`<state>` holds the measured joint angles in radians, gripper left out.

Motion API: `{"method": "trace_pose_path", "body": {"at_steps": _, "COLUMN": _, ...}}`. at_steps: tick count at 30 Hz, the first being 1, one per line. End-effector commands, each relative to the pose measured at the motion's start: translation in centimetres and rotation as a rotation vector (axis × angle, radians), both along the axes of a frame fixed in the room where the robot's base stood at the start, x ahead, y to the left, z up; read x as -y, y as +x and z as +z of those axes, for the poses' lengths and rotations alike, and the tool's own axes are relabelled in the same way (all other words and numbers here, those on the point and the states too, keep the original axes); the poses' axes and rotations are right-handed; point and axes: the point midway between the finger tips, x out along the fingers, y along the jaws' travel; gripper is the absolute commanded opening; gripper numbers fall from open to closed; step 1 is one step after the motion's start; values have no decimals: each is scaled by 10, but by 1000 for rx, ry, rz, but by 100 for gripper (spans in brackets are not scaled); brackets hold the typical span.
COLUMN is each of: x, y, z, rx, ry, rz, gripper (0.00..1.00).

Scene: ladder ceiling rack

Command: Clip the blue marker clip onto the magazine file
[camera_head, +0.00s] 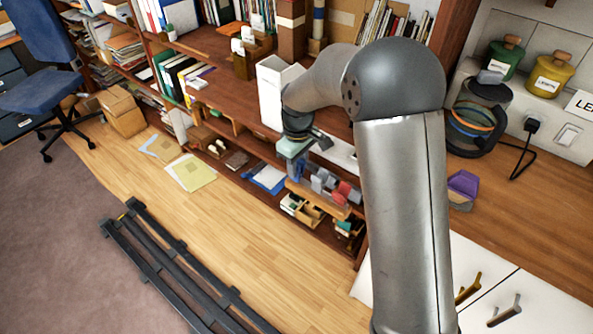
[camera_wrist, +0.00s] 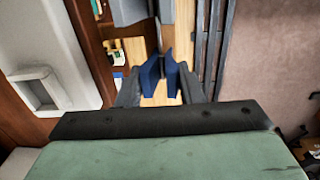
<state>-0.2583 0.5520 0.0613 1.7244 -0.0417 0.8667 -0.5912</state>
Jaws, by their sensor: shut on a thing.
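My gripper (camera_head: 297,166) hangs at the end of the arm in front of the shelf. In the wrist view its grey fingers (camera_wrist: 160,88) are shut on the blue marker clip (camera_wrist: 149,76), which shows as two blue plates with a gap between them. In the head view the clip (camera_head: 299,172) is small and partly hidden. The white magazine file (camera_head: 270,95) stands upright on the wooden shelf, partly behind my arm. In the wrist view a white panel with a rectangular frame, apparently the file (camera_wrist: 75,80), is at the left, apart from the clip.
Below the gripper are organisers (camera_head: 320,205) with small items. A glass kettle (camera_head: 476,118) and a purple and yellow object (camera_head: 462,187) are on the right counter. A dark ladder (camera_head: 165,255) lies on the floor. Open floor (camera_head: 225,235) lies between ladder and shelf.

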Motion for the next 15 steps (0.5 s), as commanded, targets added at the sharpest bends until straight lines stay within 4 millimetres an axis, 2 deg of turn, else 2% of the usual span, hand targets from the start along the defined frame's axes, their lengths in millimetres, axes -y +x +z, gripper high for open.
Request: {"method": "trace_pose_path", "body": {"at_steps": 15, "x": -2, "y": -2, "z": 32, "rx": 0, "ry": 0, "rz": 0, "gripper": 20}}
